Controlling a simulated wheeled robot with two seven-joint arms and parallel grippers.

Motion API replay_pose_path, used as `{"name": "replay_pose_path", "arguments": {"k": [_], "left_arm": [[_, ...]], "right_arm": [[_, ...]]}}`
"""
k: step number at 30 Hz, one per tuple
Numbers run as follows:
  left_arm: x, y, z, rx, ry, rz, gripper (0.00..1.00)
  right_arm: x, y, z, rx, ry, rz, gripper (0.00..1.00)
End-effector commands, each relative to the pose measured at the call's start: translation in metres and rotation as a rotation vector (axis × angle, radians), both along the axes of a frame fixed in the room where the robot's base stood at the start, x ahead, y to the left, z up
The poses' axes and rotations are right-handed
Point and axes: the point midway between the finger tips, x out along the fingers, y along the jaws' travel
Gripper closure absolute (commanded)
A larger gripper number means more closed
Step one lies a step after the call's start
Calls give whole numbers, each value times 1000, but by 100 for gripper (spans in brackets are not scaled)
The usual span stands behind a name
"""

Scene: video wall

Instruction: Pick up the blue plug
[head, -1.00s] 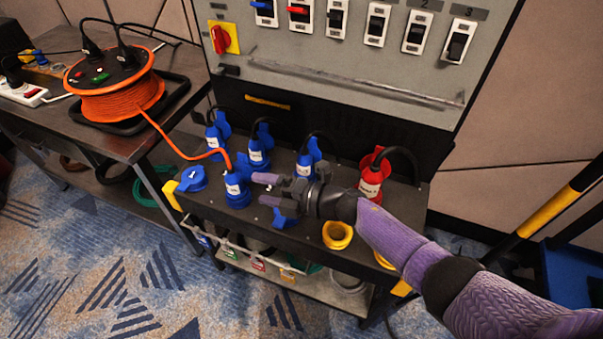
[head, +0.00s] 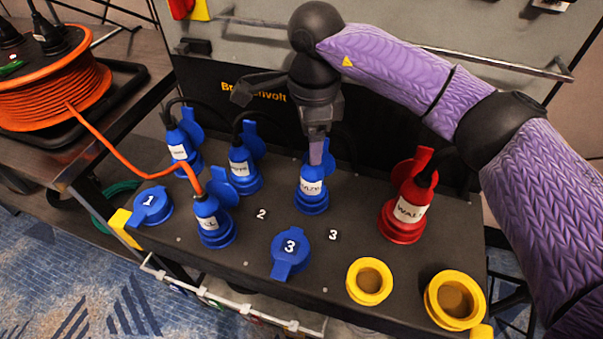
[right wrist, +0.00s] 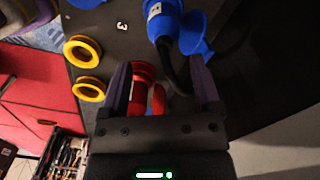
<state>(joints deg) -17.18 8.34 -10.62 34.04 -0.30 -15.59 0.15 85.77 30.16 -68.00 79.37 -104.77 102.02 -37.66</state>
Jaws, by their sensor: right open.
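Several blue plugs stand in the black panel in the head view. One blue plug (head: 312,190) with a white label is right below my right gripper (head: 317,150). Others are the back-left one (head: 183,150), the middle one (head: 243,172) and the front-left one (head: 212,222) with an orange cable. In the right wrist view, my right gripper (right wrist: 160,72) is open, with nothing held. A blue plug (right wrist: 163,20) with a black cable lies beyond the fingertips there. In the head view I cannot tell whether a finger touches the plug. My left gripper is out of view.
A red plug (head: 404,212) stands to the right; it shows partly between my fingers in the right wrist view (right wrist: 143,80). Blue caps (head: 290,252) and yellow rings (head: 370,281) sit at the front. An orange cable reel (head: 55,92) is at left.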

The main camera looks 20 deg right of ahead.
Motion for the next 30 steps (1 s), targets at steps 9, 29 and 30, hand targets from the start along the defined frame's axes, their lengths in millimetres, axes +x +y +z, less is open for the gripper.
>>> {"name": "replay_pose_path", "arguments": {"k": [9, 29, 30], "left_arm": [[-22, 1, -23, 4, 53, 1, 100], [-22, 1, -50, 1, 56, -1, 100], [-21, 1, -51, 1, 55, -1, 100]], "right_arm": [[1, -1, -53, -4, 5, 1, 20], [3, -5, -101, -2, -1, 1, 54], [3, -5, -101, -2, -1, 1, 62]]}}
